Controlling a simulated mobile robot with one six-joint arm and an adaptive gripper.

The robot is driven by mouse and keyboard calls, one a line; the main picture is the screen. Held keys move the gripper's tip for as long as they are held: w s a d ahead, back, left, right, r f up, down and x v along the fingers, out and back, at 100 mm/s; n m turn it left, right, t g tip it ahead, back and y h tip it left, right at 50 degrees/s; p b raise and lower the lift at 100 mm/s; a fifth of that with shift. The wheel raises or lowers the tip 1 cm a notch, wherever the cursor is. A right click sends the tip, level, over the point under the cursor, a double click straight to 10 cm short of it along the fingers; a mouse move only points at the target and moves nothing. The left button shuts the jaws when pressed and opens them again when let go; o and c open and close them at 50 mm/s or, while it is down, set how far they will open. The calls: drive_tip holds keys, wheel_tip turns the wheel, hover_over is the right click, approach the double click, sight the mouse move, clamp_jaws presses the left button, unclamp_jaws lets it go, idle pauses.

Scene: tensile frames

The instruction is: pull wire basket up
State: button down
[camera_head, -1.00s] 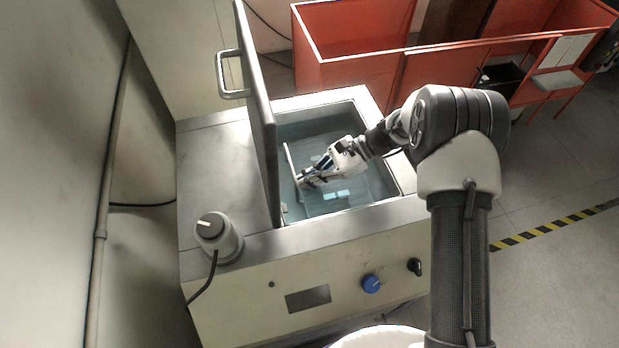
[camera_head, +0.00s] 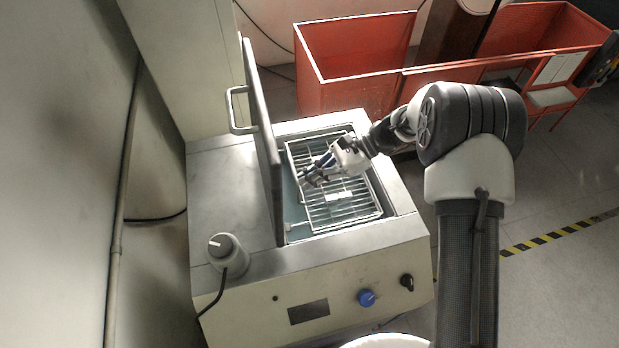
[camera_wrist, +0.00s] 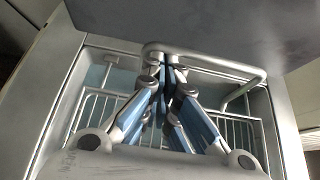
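The wire basket (camera_head: 350,211), a bright metal grid, sits level with the top opening of the tank (camera_head: 407,226). Its wires also show in the wrist view (camera_wrist: 240,128), below and on both sides of the fingers. My gripper (camera_head: 312,179) is over the basket's left side in the head view. In the wrist view my gripper (camera_wrist: 166,62) has its fingertips together at the left end of the basket's handle bar (camera_wrist: 220,64), and they look shut on it. The exact contact is partly hidden by the fingers.
The tank's lid (camera_head: 262,140) stands open and upright along the left of the opening, close to my gripper. It has a handle (camera_head: 234,110). A knob-topped cylinder (camera_head: 228,253) stands at the front left. Red bins (camera_head: 350,85) stand behind. Floor at the right is clear.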

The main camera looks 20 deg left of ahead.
drive_tip(key=v, duration=1.1)
drive_tip(key=s+d+r+n+t+h, duration=0.2)
drive_tip(key=d+r+t, duration=0.1)
drive_tip(key=d+r, duration=0.55)
drive_tip(key=s+d+r+n+t+h, duration=0.3)
drive_tip(key=s+d+r+n+t, duration=0.1)
drive_tip(key=s+d, duration=0.5)
drive_tip(key=s+d+r+n+t+h, duration=0.4)
drive_tip(key=s+d, duration=0.5)
drive_tip(key=s, duration=0.3)
drive_tip(key=shift+s+d+r+t, duration=0.35)
drive_tip(key=shift+t, duration=0.45)
